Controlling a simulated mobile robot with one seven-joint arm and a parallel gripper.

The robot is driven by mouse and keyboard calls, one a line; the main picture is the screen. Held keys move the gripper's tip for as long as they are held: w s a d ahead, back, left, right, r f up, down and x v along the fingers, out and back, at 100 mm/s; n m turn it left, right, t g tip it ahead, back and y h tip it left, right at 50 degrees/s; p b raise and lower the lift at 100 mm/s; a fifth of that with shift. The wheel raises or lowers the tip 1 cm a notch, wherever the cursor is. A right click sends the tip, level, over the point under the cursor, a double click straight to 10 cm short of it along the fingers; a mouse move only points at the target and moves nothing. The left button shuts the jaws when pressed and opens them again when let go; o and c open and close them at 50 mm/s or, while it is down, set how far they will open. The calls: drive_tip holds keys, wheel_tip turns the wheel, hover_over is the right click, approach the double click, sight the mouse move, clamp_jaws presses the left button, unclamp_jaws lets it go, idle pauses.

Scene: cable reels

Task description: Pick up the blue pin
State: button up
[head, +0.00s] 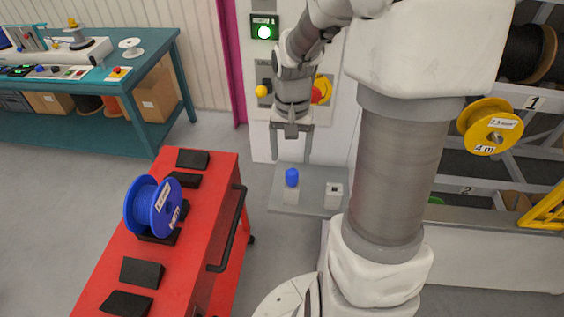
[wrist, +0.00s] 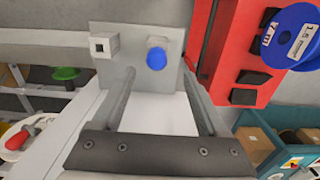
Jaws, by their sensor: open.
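The blue pin (head: 292,177) stands upright in a pale square block on a small grey shelf (head: 310,207). It also shows in the wrist view (wrist: 156,58), near the far ends of my fingers. My gripper (head: 292,159) points down above the pin, with its two fingers apart and nothing between them. In the head view the fingertips look a little above the pin's top. A second pale block (head: 334,195) with a dark square hole stands to the right of the pin; it is at the left in the wrist view (wrist: 103,45).
A red cart (head: 215,200) with a blue cable reel (head: 153,207) and dark pads stands at the left. A teal workbench (head: 150,60) is behind it. A white panel with a red-and-yellow knob (head: 321,88) is behind my gripper. Racks with a yellow reel (head: 490,126) are at the right.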

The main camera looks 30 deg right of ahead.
sight(292, 172)
drive_tip(key=f, duration=0.7)
drive_tip(key=shift+s+d+f, duration=0.15)
drive_tip(key=shift+s+d, duration=0.05)
clamp_jaws()
